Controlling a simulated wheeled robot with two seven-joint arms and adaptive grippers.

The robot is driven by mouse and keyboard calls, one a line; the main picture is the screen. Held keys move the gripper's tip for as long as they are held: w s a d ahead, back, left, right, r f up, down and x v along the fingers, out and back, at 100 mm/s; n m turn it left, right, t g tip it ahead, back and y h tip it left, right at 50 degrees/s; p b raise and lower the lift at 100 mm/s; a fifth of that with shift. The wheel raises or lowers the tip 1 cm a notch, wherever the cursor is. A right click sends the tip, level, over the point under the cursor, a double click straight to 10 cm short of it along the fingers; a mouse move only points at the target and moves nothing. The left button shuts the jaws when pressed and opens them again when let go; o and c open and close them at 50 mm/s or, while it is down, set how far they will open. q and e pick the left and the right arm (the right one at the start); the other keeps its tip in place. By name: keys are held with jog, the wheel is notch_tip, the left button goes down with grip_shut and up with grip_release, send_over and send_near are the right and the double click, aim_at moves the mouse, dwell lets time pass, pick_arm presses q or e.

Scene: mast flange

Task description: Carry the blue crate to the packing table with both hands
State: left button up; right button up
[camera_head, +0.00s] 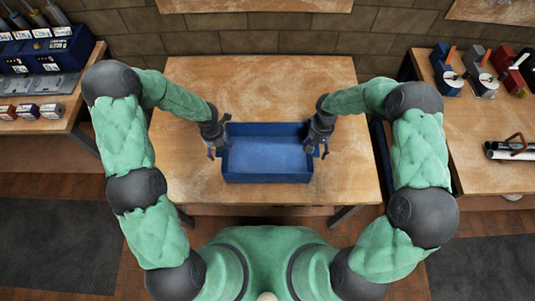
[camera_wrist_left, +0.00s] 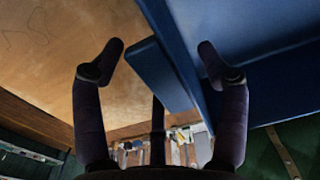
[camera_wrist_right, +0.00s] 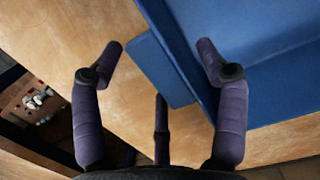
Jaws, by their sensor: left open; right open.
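The blue crate (camera_head: 267,178) sits upright on the middle wooden table (camera_head: 250,85), near its front edge, and looks empty. My left gripper (camera_head: 217,153) is open at the crate's left end. In the left wrist view its fingers (camera_wrist_left: 158,55) stand on either side of a blue handle ledge (camera_wrist_left: 158,75) on the crate's end wall. My right gripper (camera_head: 319,151) is open at the crate's right end. In the right wrist view its fingers (camera_wrist_right: 160,55) straddle the matching ledge (camera_wrist_right: 162,70). Neither gripper is closed on the crate.
A left bench (camera_head: 85,105) carries blue devices and small boxes. The middle table is bare behind the crate. Dark mats (camera_head: 50,245) lie on the floor at both sides.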

pick_arm(q)
grip_shut()
pick_arm(e)
grip_shut()
pick_arm(q)
jog(key=shift+r, duration=0.1)
pick_arm(e)
jog(key=shift+r, duration=0.1)
